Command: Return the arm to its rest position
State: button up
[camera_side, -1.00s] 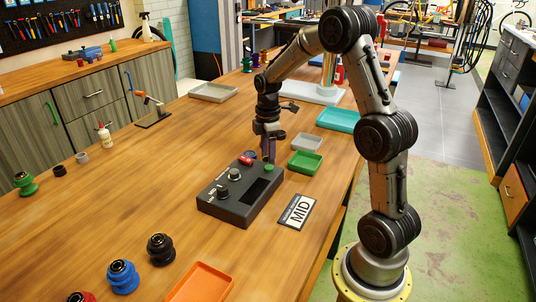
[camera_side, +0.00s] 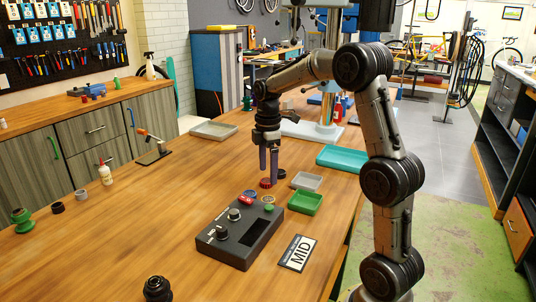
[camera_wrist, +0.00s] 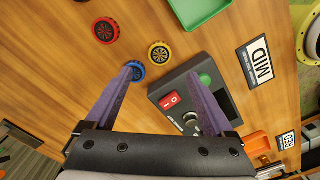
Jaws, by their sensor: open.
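My gripper (camera_side: 269,172) hangs pointing down over the wooden table, beyond the far end of a dark control box (camera_side: 240,232). The box (camera_wrist: 160,92) carries a red switch (camera_wrist: 171,100), knobs and a green button (camera_wrist: 205,78). The arm is bent, with its forearm reaching over the table.
Red (camera_wrist: 105,30), yellow (camera_wrist: 159,53) and blue (camera_wrist: 136,71) round pieces lie near the box. Green (camera_side: 306,203), grey (camera_side: 307,182) and teal (camera_side: 340,158) trays stand nearby, with a MID card (camera_side: 298,253) beside the box.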

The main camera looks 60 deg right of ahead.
jog(key=a+r+n+t, duration=0.1)
jog(key=a+r, duration=0.4)
jog(key=r, duration=0.4)
jog(key=s+a+r+t, duration=0.2)
jog(key=s+a+r, duration=0.2)
jog(key=s+a, duration=0.35)
jog(key=s+a+f+m+t, duration=0.1)
jog(key=s+a+f+m, duration=0.2)
jog(key=s+f+m, duration=0.1)
jog(key=s+a+f+m+t, duration=0.1)
jog(key=s+a+f+m, duration=0.3)
jog(key=s+m, duration=0.2)
jog(key=shift+s+a+f+m+t, duration=0.3)
jog(key=shift+s+m, duration=0.1)
jog(key=shift+s, duration=0.65)
